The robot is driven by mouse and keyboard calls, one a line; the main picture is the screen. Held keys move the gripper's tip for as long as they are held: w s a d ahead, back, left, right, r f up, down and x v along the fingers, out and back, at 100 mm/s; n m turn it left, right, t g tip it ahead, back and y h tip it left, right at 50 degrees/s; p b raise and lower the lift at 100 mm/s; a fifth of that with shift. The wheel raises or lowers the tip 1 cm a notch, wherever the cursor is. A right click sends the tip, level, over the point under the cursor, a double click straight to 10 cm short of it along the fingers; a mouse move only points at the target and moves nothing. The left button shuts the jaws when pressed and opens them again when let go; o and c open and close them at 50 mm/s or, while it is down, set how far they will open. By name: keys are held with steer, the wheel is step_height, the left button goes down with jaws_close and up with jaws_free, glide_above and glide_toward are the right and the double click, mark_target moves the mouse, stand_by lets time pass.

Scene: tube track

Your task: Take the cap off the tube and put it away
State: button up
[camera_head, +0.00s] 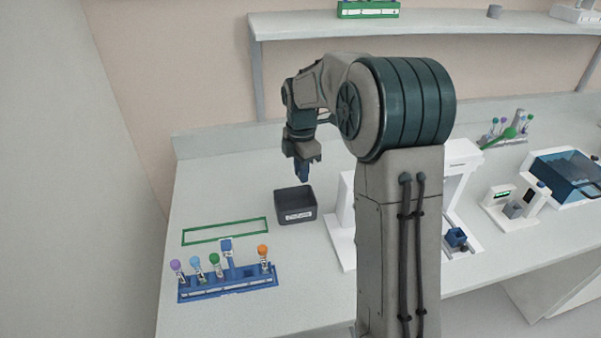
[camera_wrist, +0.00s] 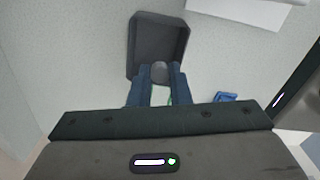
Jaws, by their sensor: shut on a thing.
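My gripper (camera_head: 303,178) hangs over the dark bin, fingers pointing down. In the wrist view, its two blue fingers (camera_wrist: 161,72) are shut on a small rounded grey thing (camera_wrist: 160,73), which looks like a cap.
A blue rack (camera_head: 228,291) holds several tubes with purple, light blue, green and orange caps at the front left. A green outline (camera_head: 225,231) is on the bench behind it. A white device with a blue holder (camera_head: 456,237) stands right of the bin, partly behind my arm.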

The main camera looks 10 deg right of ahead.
steer(key=shift+f+b, duration=2.2)
steer(key=shift+f, duration=0.8)
steer(key=o, duration=0.7)
steer(key=shift+o, duration=0.2)
steer(key=shift+r, duration=0.1)
step_height(320, 180, up, 14)
steer(key=shift+f, duration=0.2)
steer(key=shift+r, duration=0.1)
